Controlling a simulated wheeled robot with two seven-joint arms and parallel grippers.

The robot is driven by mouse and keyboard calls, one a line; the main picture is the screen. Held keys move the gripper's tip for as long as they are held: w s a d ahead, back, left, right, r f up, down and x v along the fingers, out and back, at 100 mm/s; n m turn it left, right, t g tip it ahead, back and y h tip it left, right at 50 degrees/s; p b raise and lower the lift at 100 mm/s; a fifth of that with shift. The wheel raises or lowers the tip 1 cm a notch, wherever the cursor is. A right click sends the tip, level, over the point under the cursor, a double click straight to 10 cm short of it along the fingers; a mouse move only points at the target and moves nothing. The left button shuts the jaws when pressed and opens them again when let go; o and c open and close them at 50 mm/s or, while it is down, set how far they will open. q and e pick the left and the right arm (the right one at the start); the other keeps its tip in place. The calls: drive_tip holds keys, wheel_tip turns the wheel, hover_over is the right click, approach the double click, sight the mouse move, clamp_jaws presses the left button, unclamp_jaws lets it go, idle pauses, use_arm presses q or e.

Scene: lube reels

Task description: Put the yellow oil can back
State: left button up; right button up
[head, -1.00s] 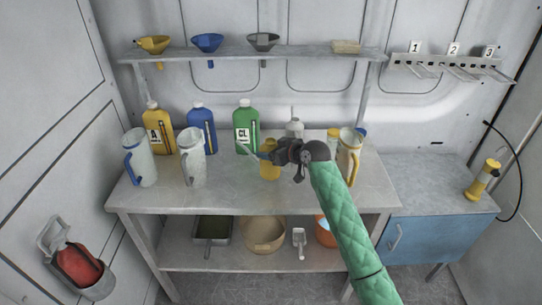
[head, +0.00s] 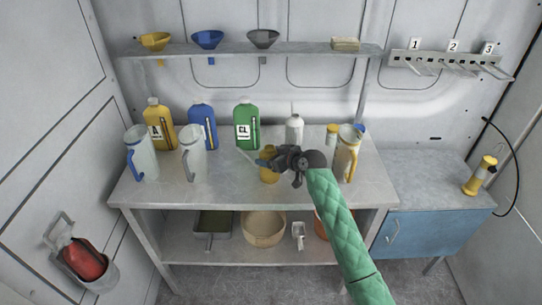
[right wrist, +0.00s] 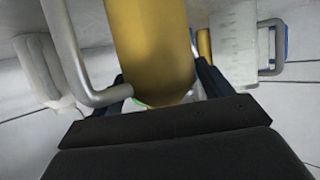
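The yellow oil can (head: 268,172) has a thin pale spout pointing up to the left. In the head view it is over the middle of the upper worktop, left of my right gripper (head: 278,160). In the right wrist view the yellow body (right wrist: 150,45) lies between my two dark fingers, with a grey curved tube beside it. My right gripper is shut on it. The gripper hides part of the can, and I cannot tell whether it touches the worktop. My left gripper is not in view.
The worktop (head: 250,197) holds yellow, blue and green (head: 246,125) bottles, two pale jugs (head: 192,155) at left, a white bottle (head: 294,130) behind and a yellow-handled jug (head: 347,155) at right. Funnels sit on the shelf above. A yellow cylinder (head: 481,175) stands on the blue cabinet.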

drive_tip(key=shift+o, duration=0.7)
drive_tip(key=shift+d+r, duration=0.1)
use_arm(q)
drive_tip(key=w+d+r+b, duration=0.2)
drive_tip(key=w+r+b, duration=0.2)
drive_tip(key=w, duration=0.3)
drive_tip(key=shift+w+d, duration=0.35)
use_arm(e)
drive_tip(key=v, duration=1.2)
